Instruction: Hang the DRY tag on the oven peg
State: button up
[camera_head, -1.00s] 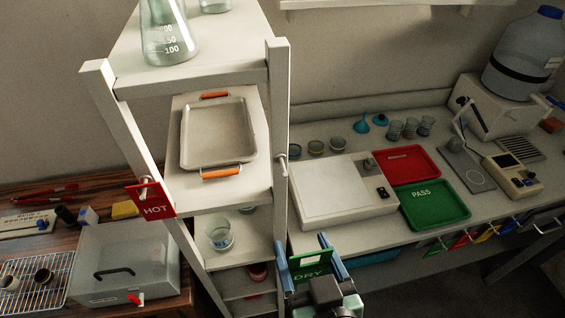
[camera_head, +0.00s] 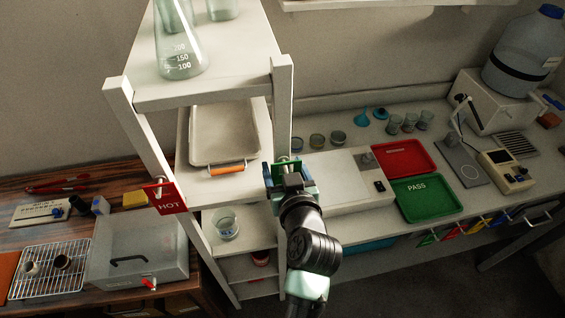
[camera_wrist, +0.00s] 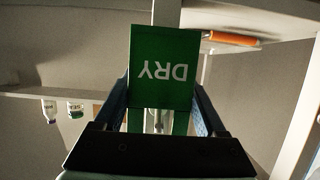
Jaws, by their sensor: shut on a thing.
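My gripper (camera_head: 288,172) is shut on the green DRY tag (camera_wrist: 163,68). In the wrist view the tag stands between both fingers, its lettering upside down. In the head view only a green edge of the tag (camera_head: 287,162) shows past the gripper, right at the front right post (camera_head: 283,110) of the white rack. The peg on that post is mostly hidden behind my gripper and the tag. I cannot tell whether the tag touches the peg. A pale, narrow part shows below the tag in the wrist view, too dim to name.
A red HOT tag (camera_head: 168,198) hangs from a peg on the rack's left post. The rack holds a metal tray (camera_head: 224,135) with orange handles, a beaker (camera_head: 225,226) and flasks (camera_head: 180,50). To the right are a white device (camera_head: 345,172) and a green PASS tray (camera_head: 428,200).

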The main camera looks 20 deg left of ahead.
jog(key=shift+w+a+f+p, duration=0.2)
jog(key=shift+w+f+p, duration=0.1)
jog(key=shift+f, duration=0.25)
jog(key=shift+f, duration=0.1)
jog(key=shift+f, duration=0.15)
jog(key=o, duration=1.2)
jog(key=shift+o, duration=0.2)
